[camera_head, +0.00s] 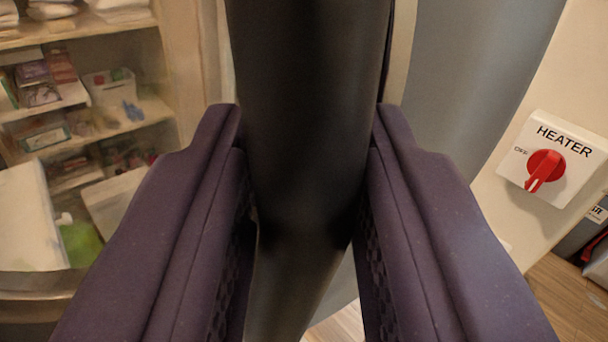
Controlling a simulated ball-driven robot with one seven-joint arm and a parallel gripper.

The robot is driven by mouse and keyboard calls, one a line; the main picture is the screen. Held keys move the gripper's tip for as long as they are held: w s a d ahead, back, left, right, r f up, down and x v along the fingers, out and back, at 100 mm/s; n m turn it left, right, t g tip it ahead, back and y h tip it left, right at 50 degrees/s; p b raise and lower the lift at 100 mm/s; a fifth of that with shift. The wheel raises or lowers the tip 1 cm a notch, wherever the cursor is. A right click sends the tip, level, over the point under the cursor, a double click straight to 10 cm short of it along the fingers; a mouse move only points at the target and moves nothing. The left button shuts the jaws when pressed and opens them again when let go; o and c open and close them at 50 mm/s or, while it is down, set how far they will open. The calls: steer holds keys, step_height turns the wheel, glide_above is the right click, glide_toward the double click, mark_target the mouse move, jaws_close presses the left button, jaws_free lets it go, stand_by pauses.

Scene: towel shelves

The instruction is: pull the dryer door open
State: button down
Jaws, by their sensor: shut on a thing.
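A thick black vertical bar, the dryer door handle (310,60), runs from the top of the view down between my fingers. My gripper (308,135) has its two purple fingers on either side of the bar and is shut on it. The dryer door (470,70) shows as a pale grey panel behind and to the right of the handle. Much of the door behind the handle and fingers is hidden. I cannot tell whether the door stands ajar.
A white HEATER switch box (555,160) with a red knob is on the cream panel at right. Shelves (85,40) with towels, boxes and a white basket (112,88) show at left. Wooden floor (555,265) shows at lower right, with dark items at its edge.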

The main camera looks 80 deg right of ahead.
steer(key=shift+r, duration=0.2)
steer(key=c, duration=1)
jaws_free()
steer(key=shift+f, duration=0.1)
steer(key=p+v, duration=0.2)
steer(key=v, duration=0.5)
steer(key=shift+s+a, duration=0.15)
steer(key=shift+a, duration=0.25)
